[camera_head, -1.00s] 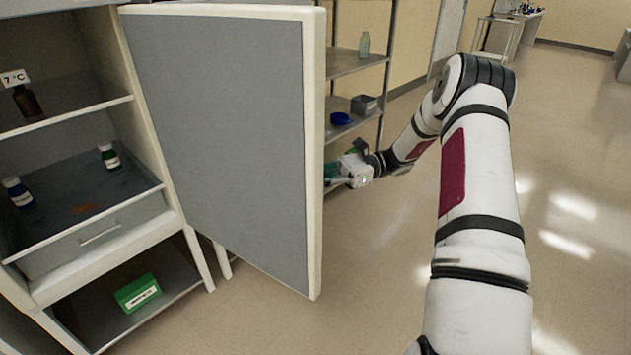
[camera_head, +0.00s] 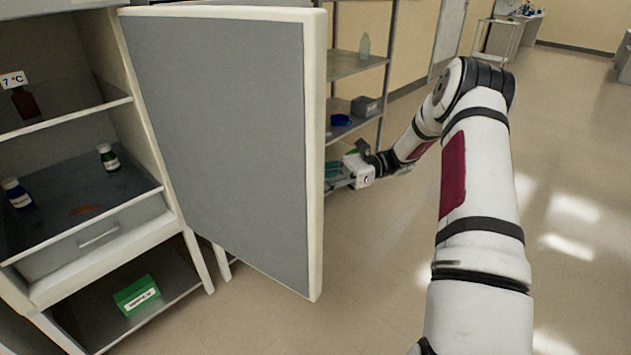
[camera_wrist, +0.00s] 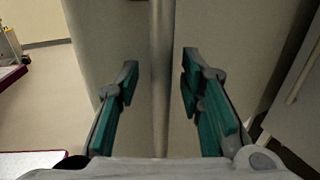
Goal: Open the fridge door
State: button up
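The fridge door (camera_head: 215,140) stands swung wide open in the head view, its grey inner face towards me. The fridge interior (camera_head: 75,185) is exposed at the left. My gripper (camera_head: 336,177) is at the outer side of the door, partly hidden behind the door's edge. In the wrist view my gripper (camera_wrist: 160,72) is open, its two green-padded fingers well apart. The vertical door handle (camera_wrist: 162,110) runs between the fingers, with a visible gap on both sides. The outer door face (camera_wrist: 225,35) lies behind the handle.
Inside are bottles (camera_head: 108,157) on shelves and a drawer (camera_head: 95,236). A green box (camera_head: 137,294) lies on the shelf below. A metal rack (camera_head: 355,66) stands behind the door. The floor (camera_head: 375,285) right of the door is clear.

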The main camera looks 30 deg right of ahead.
jog(key=s+d, duration=0.1)
jog(key=d, duration=1)
jog(key=shift+s+d, duration=0.25)
jog(key=shift+d, duration=0.05)
